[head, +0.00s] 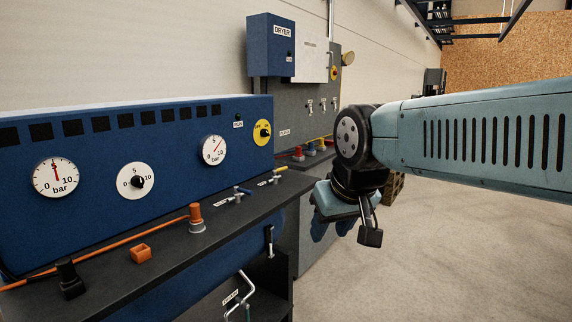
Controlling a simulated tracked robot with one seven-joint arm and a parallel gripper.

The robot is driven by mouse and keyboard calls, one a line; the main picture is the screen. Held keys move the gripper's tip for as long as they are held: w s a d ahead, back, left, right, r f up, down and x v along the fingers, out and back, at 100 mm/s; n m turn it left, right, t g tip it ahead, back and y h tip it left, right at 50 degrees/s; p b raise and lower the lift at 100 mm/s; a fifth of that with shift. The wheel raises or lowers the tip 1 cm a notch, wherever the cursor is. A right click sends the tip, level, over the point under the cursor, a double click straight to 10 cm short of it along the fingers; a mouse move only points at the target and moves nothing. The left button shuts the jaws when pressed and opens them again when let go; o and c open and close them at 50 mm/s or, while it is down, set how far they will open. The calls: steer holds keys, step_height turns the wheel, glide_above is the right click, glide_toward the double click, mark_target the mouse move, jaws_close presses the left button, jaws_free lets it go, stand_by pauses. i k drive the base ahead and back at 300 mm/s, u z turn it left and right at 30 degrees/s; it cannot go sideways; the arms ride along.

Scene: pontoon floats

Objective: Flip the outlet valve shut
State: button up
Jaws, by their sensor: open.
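Two small lever valves sit on the dark ledge of the blue compressor unit in the head view. One has a blue handle (241,190), the other a yellow handle (279,169). Each has a small white label beside it, too small to read, so I cannot tell which is the outlet valve. A third valve with a bent pale lever (246,284) is below the ledge, by another label. My gripper (332,232) points down, right of the ledge and apart from the valves. It is open and seems empty; its fingertips are partly unclear.
The blue panel (100,158) carries gauges and knobs. An orange-topped fitting (196,218), an orange block (140,253) and a black fitting (69,279) stand on the ledge (165,255). A grey cabinet (290,108) stands behind. Floor at right is clear.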

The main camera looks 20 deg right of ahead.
mark_target(280, 170)
steer(key=z, duration=0.15)
steer(key=i, duration=0.8)
steer(key=z, duration=0.1)
steer(key=k, duration=1.25)
steer(key=z, duration=0.5)
steer(key=i, duration=2.2)
steer(key=u, duration=0.6)
steer(key=k, duration=0.65)
steer(key=u, duration=0.1)
